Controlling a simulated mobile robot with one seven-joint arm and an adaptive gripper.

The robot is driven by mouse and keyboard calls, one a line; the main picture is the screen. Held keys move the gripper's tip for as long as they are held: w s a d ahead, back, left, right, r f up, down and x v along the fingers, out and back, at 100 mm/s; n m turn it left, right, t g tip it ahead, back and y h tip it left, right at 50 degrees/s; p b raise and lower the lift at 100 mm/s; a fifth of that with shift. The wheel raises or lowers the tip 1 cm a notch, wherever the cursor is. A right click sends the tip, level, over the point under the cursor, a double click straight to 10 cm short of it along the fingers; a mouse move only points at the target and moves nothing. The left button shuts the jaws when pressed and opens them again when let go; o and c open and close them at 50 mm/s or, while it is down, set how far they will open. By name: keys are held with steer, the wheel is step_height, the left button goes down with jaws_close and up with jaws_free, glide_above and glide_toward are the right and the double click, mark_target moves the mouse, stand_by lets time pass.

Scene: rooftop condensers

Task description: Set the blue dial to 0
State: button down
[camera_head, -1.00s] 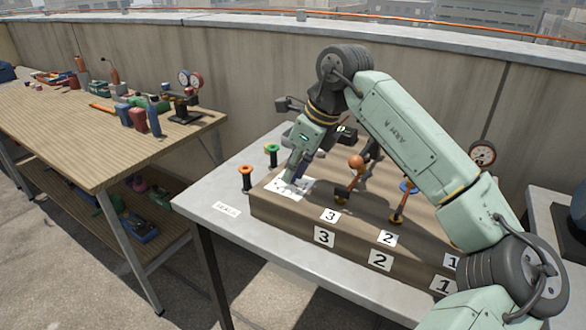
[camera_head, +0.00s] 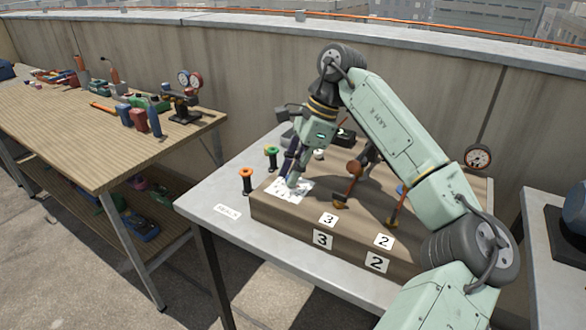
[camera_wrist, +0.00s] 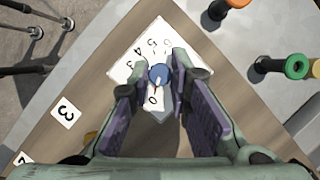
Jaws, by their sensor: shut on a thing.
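The blue dial (camera_wrist: 158,74) shows in the wrist view as a round blue knob on a white scale card (camera_wrist: 133,70) with black digits. A 0 on the card lies just below the dial, and several other digits run above and left of it. A pale mark on the dial seems to point down towards the 0; I cannot tell if it lines up exactly. My gripper (camera_wrist: 157,82) has its purple-padded fingers on either side of the dial, shut on it. In the head view my gripper (camera_head: 293,182) is down at the card (camera_head: 278,192) and hides the dial.
The card lies on a wooden block (camera_head: 285,224) on a grey table (camera_head: 201,201). Levers stand to the right by labels 3 (camera_head: 322,239) and 2 (camera_head: 376,263). Orange (camera_head: 247,176) and green (camera_head: 272,154) spools stand left.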

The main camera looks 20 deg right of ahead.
stand_by(0.3)
steer(key=c, duration=1.5)
jaws_free()
steer(key=v, duration=1.2)
steer(key=shift+w, duration=0.1)
